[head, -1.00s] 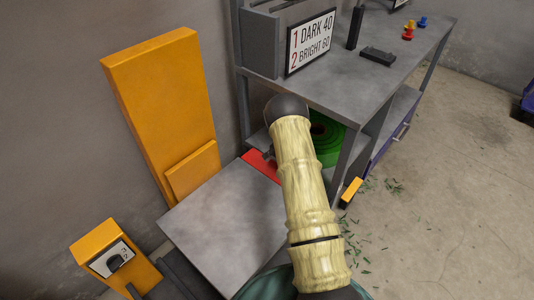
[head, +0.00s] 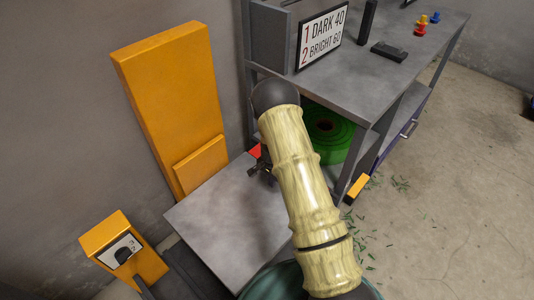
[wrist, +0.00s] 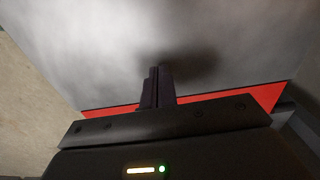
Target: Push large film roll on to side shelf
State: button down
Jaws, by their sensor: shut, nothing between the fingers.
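The large green film roll (head: 334,138) lies flat on the side shelf (head: 338,176) under the grey bench, partly hidden by my arm. My gripper (head: 255,171) is shut and empty, over the grey platform near its red strip (head: 255,151), left of the roll and apart from it. In the wrist view my shut fingers (wrist: 158,82) point over bare grey surface, with the red strip (wrist: 262,97) behind them. The roll does not show in the wrist view.
The grey platform (head: 215,217) is bare. An orange upright panel (head: 170,90) stands behind it, and an orange dial box (head: 125,250) at lower left. The bench top (head: 400,70) carries a sign. A bench leg (head: 350,165) stands right of the roll. Green scraps litter the floor.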

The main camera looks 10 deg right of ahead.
jog(key=s+a, duration=0.1)
jog(key=a, duration=0.1)
jog(key=s+a+r+p, duration=0.1)
jog(key=s+a, duration=0.1)
jog(key=shift+a+r, duration=0.1)
jog(key=shift+r, duration=0.1)
notch_tip(320, 180, up, 21)
jog(key=s+n+p, duration=0.2)
jog(key=p, duration=0.6)
jog(key=shift+s+d+t, duration=0.3)
jog(key=shift+d, duration=0.1)
